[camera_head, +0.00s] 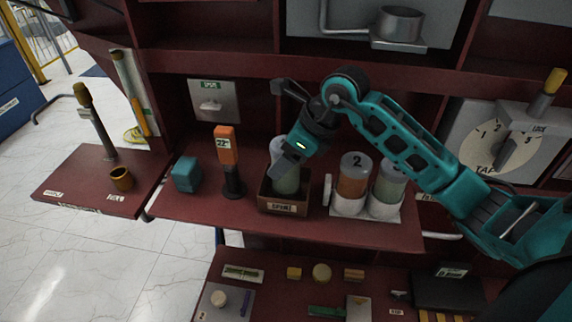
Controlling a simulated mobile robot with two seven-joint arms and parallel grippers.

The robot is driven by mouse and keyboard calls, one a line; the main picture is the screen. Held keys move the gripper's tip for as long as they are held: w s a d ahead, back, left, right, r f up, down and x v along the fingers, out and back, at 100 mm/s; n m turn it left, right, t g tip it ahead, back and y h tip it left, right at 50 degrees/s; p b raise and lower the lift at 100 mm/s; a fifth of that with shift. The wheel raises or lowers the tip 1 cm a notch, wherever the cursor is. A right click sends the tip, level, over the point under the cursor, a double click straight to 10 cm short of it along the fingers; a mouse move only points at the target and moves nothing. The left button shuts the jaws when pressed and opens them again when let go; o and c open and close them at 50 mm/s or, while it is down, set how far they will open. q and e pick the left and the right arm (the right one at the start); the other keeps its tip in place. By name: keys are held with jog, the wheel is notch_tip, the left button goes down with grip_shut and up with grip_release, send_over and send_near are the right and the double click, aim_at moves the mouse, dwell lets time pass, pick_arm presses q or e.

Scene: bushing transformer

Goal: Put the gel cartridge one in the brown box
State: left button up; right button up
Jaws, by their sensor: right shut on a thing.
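The brown box (269,198), with a label on its front that looks like "SPENT", stands on the dark red shelf. A pale green gel cartridge with a whitish top (287,184) stands roughly upright with its lower part inside the box. My right gripper (280,170) reaches down from above and is shut on this cartridge. The gripper covers part of the cartridge, so its number is hidden, and I cannot tell whether it touches the box floor. My left gripper is not in view.
Right of the box, an orange cartridge marked 2 (353,178) and a green cartridge (388,184) stand in white holders. An orange-headed tool (228,150) and a teal cube (187,174) stand left. A lower shelf (285,300) holds small parts.

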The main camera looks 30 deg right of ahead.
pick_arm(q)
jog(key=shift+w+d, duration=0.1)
pick_arm(e)
jog(key=shift+f, duration=1)
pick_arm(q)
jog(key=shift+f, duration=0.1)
pick_arm(e)
jog(key=o, duration=1.2)
jog(key=shift+f, duration=0.15)
jog(key=shift+o, duration=0.2)
jog(key=shift+r, duration=0.3)
pick_arm(q)
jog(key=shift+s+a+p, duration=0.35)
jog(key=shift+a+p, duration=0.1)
jog(key=shift+p, duration=0.15)
pick_arm(e)
jog(key=v, duration=1.1)
jog(key=shift+r, duration=0.3)
